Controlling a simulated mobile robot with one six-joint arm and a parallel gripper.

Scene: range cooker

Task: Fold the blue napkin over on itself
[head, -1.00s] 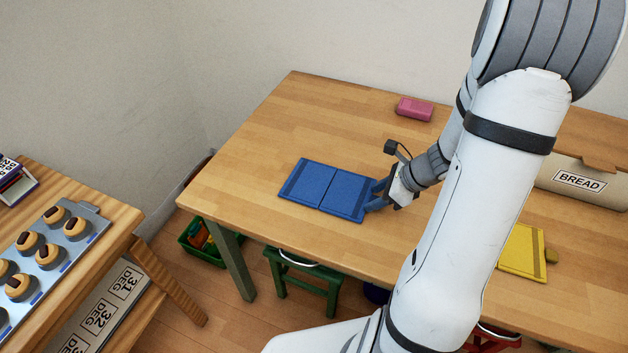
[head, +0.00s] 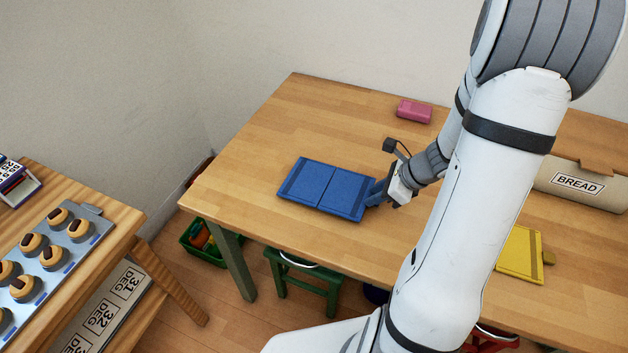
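The blue napkin (head: 325,187) lies on the wooden table (head: 290,120), left of my arm. It is spread out flat, with a crease line across its middle and darker bands near its left and right ends. Its front edge looks thicker, as if slightly raised from the table. My gripper (head: 374,193) is at the napkin's right edge. The fingertips blend with the napkin's blue, so the exact contact is hard to see.
A pink block (head: 414,111) lies at the back. A bread box (head: 580,183) and a yellow folded cloth (head: 520,254) are on the right, beyond my arm. A green stool (head: 305,280) and green crate (head: 205,243) stand below. The table left of and behind the napkin is clear.

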